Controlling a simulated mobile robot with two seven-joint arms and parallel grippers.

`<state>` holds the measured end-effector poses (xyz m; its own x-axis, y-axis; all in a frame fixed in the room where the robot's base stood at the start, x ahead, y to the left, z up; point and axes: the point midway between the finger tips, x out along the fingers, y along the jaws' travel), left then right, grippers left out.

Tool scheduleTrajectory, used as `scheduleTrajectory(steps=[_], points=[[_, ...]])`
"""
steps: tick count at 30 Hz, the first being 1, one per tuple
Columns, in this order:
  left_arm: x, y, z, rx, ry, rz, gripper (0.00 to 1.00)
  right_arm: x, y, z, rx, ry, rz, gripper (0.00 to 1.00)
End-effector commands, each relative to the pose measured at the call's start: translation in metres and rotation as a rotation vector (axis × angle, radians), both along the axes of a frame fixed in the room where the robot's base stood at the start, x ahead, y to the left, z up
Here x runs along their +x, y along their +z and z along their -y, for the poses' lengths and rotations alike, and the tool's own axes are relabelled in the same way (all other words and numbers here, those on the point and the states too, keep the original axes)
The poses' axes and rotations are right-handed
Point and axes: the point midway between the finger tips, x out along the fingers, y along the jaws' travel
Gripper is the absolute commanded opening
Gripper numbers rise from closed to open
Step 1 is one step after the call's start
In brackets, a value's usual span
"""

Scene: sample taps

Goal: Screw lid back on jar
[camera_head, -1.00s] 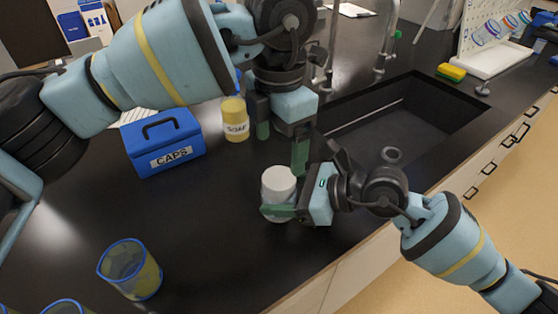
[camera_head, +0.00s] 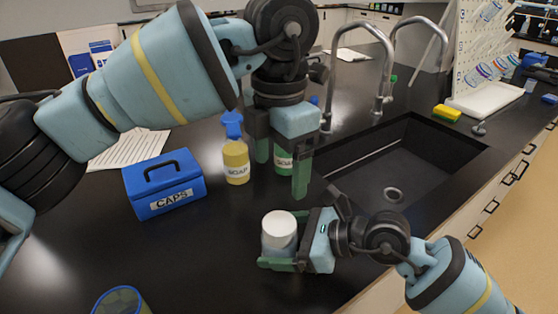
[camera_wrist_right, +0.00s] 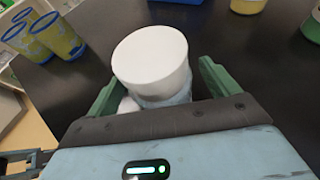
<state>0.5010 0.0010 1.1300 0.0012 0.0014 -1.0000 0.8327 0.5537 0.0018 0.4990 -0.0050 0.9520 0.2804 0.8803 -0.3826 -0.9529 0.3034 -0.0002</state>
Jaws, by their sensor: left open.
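The jar (camera_head: 279,246) stands upright on the black counter with a white lid (camera_head: 280,223) on top. In the right wrist view the white lid (camera_wrist_right: 150,56) hides most of the jar's body (camera_wrist_right: 166,99). I cannot tell how tightly the lid sits. My left gripper (camera_head: 281,166) is open and empty, pointing down above and behind the jar, clear of the lid.
A blue CAPS box (camera_head: 163,184) stands left, with yellow (camera_head: 236,162) and green (camera_head: 284,160) soap bottles behind. A blue-rimmed container (camera_head: 121,301) is at the front left. The sink (camera_head: 400,165) opens at right.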

Motion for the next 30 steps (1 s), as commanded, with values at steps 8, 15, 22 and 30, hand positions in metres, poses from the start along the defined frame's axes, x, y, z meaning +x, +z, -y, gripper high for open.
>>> scheduleTrajectory(steps=[8, 15, 22, 30], points=[[0.0, -0.001, 0.0, 0.0, 0.0, -0.001, 0.82, -0.001, 0.002, 0.006, -0.001, -0.002, 0.0, 0.87], [0.001, -0.009, 0.0, 0.0, 0.0, -0.009, 0.82, -0.011, 0.014, 0.037, -0.001, -0.002, 0.0, 0.87], [0.002, -0.016, 0.0, 0.0, 0.0, -0.017, 0.82, -0.02, 0.025, 0.063, -0.002, -0.001, -0.001, 0.87], [0.002, -0.017, 0.0, 0.0, 0.0, -0.018, 0.82, -0.022, 0.03, 0.069, 0.0, 0.0, 0.0, 0.87]])
